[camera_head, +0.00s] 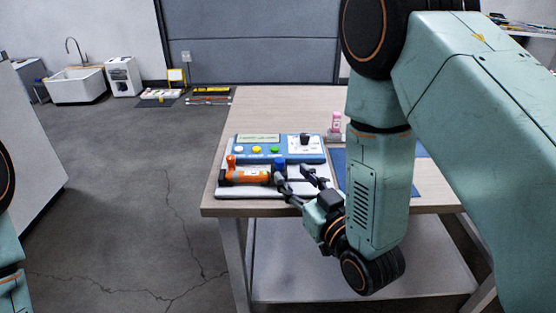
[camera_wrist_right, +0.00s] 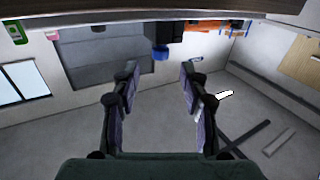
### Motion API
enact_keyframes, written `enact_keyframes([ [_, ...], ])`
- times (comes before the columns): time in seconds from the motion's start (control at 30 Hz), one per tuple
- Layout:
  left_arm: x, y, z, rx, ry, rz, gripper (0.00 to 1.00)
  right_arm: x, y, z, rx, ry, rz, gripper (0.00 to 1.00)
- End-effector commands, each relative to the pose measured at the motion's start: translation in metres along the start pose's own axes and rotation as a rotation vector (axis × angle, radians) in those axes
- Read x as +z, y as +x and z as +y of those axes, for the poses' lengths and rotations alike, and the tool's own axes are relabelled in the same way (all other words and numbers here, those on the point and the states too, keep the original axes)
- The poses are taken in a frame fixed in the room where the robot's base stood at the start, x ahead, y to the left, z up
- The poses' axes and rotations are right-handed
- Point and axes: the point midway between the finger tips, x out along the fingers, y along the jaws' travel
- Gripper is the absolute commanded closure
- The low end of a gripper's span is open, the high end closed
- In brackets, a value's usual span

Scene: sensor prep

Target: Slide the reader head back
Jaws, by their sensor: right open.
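A blue bench device (camera_head: 275,157) with a screen and several coloured buttons sits on the table. An orange part with an upright orange knob (camera_head: 245,175) lies along its front. A blue knob (camera_head: 279,163) stands to its right; it also shows in the right wrist view (camera_wrist_right: 160,53), attached to a dark block. I cannot tell for sure which of these is the reader head. My right gripper (camera_head: 297,179) is open at the device's front right; its open fingers (camera_wrist_right: 158,76) show in the wrist view with nothing between them. My left gripper is out of view.
The wooden table (camera_head: 275,105) is clear behind the device. A pink bottle (camera_head: 336,122) stands behind the device on the right. A blue mat (camera_head: 339,163) is partly hidden behind my right arm. The table's front edge lies close under the right gripper.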

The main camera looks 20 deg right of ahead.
Motion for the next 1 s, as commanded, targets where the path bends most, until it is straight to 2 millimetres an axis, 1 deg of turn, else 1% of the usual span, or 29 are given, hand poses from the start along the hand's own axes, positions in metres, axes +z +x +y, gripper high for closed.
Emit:
enact_keyframes([
  [0.3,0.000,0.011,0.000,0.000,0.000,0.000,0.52,0.000,0.045,-0.001,-0.001,-0.001,0.004,0.56],
  [0.5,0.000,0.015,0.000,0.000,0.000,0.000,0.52,0.000,0.065,0.000,0.000,0.000,0.001,0.56],
  [0.63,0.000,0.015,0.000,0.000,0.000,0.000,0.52,0.000,0.070,0.000,0.000,0.001,0.000,0.56],
  [0.83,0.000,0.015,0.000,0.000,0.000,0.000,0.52,0.000,0.071,0.000,0.000,0.001,-0.001,0.56],
  [0.87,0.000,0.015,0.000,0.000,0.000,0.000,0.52,0.000,0.071,0.000,0.000,0.001,-0.001,0.58],
  [1.0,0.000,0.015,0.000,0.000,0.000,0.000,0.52,0.000,0.071,0.000,0.001,0.001,-0.001,0.69],
])
